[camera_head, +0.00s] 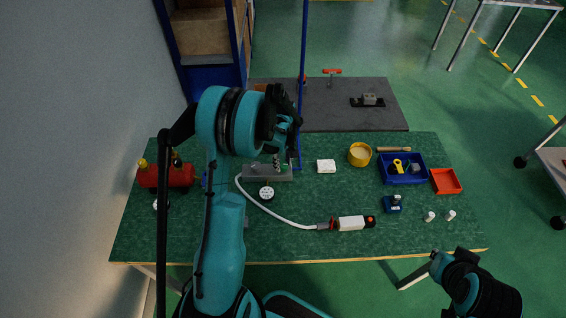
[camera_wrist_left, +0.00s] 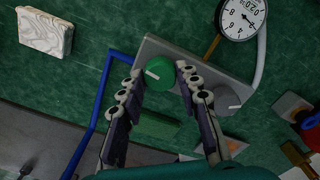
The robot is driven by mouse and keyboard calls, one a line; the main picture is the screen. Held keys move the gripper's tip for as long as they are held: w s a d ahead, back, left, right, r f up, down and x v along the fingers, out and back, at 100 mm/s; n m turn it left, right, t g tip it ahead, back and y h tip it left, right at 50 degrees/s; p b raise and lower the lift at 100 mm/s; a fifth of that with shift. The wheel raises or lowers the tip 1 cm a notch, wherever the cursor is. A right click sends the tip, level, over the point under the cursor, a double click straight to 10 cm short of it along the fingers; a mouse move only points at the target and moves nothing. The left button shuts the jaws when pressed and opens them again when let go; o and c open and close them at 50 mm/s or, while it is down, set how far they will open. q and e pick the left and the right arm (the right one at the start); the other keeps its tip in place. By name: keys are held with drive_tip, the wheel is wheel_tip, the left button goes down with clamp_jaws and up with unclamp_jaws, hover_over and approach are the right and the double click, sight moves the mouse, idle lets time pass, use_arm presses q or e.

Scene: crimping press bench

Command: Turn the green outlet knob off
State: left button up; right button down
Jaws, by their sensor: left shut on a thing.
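The green outlet knob (camera_wrist_left: 159,72) sits on a grey block (camera_wrist_left: 205,78) in the left wrist view. A short pale mark shows on its face. My left gripper (camera_wrist_left: 161,74) has one finger on each side of the knob and is shut on it. In the head view my left gripper (camera_head: 281,150) is over the grey block (camera_head: 262,174), and the gripper and arm largely hide the knob there. My right arm shows at the bottom right of the head view, away from the block; its fingers cannot be made out.
A pressure gauge (camera_wrist_left: 241,17) and a grey knob (camera_wrist_left: 225,100) are close to the gripper. A blue pipe (camera_head: 301,90) rises beside the block. A white hose (camera_head: 275,215) runs to a white tool (camera_head: 350,223). A red tank (camera_head: 168,176) stands left; a blue tray (camera_head: 386,180) lies right.

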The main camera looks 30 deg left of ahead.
sight(283, 164)
use_arm(q)
drive_tip(key=m+b, duration=0.1)
drive_tip(key=m, duration=0.2)
drive_tip(key=shift+m, duration=0.3)
drive_tip(key=m+b, duration=0.1)
drive_tip(key=m, duration=0.3)
drive_tip(key=shift+m, duration=0.3)
drive_tip(key=m, duration=0.4)
drive_tip(key=shift+b, duration=0.35)
drive_tip(key=shift+m, duration=2.1)
drive_tip(key=o, duration=1.2)
drive_tip(key=shift+c, duration=0.2)
drive_tip(key=shift+r, duration=0.1)
wheel_tip(283, 164, up, 12)
